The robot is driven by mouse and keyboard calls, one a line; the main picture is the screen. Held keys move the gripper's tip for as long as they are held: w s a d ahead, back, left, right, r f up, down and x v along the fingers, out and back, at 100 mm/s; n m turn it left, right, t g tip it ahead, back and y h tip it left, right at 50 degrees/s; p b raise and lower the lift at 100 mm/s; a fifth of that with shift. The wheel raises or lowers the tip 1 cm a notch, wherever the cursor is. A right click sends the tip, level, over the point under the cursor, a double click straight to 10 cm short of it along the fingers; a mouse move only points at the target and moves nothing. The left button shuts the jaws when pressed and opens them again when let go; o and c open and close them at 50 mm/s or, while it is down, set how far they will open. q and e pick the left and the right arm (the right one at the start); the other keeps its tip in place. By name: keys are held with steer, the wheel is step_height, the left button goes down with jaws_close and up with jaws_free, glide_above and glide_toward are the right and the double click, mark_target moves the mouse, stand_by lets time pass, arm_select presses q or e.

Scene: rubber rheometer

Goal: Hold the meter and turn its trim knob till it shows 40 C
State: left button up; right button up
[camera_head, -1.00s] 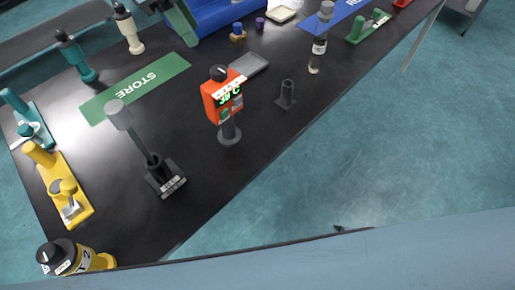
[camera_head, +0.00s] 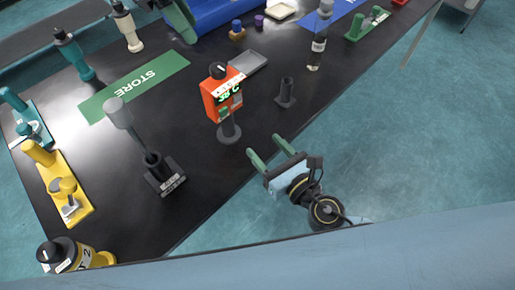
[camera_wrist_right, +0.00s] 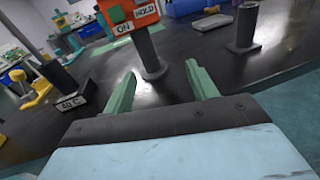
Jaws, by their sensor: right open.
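The orange meter (camera_head: 215,106) stands upright on a dark post with a round base (camera_head: 229,132). It also shows in the right wrist view (camera_wrist_right: 133,14), its top cut off. A black trim knob with a white mark (camera_head: 217,71) is on top. Its lit green display (camera_head: 228,92) is too small and tilted to read surely. My right gripper (camera_head: 266,148) is open and empty at the table's front edge, below and right of the meter. In the right wrist view its green fingers (camera_wrist_right: 160,78) point towards the post, apart from it. My left gripper is not in view.
A grey-headed tool in a dark labelled stand (camera_head: 164,176) is left of the meter. A short dark holder (camera_head: 286,93) and a grey tray (camera_head: 248,62) are to its right and behind. A green STORE mat (camera_head: 135,87) lies at left. The table front between stand and meter is clear.

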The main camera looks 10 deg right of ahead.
mark_target(230, 119)
steer(key=shift+s+a+r+n+y, duration=0.2)
steer(key=shift+a+r, duration=0.2)
steer(key=shift+a, duration=0.2)
steer(key=shift+s+a+r+n+y, duration=0.1)
steer(key=shift+a+r+n+y, duration=0.1)
steer(key=shift+a+r, duration=0.3)
steer(key=shift+w+a, duration=0.15)
steer(key=shift+a, duration=0.2)
steer(key=x, duration=1.3)
steer(key=shift+d+r, duration=0.1)
